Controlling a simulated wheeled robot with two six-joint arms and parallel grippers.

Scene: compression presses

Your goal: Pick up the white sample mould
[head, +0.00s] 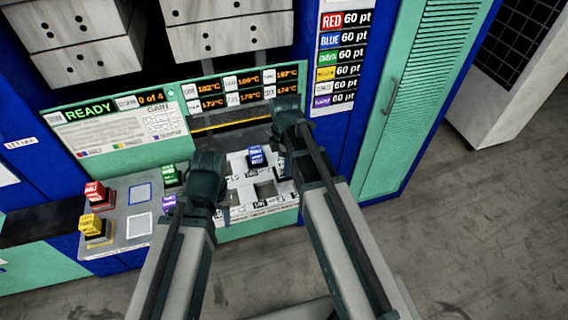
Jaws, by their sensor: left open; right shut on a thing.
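My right gripper (281,152) is over the right part of the white tray (285,197) at the press front. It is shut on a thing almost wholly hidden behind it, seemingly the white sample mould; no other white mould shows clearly. My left gripper (220,194) is open at the tray's left side, and I see nothing between its fingers. The blue mould (256,156) sits on the tray between the grippers. On the grey shelf (123,244), the white-outlined and blue-outlined squares are empty.
Red (96,192) and yellow (92,225) moulds stand on the shelf's left. Green (170,176) and purple (168,203) ones show beside my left gripper, partly hidden. The press front with a READY panel (115,118) rises behind. Open floor lies at right.

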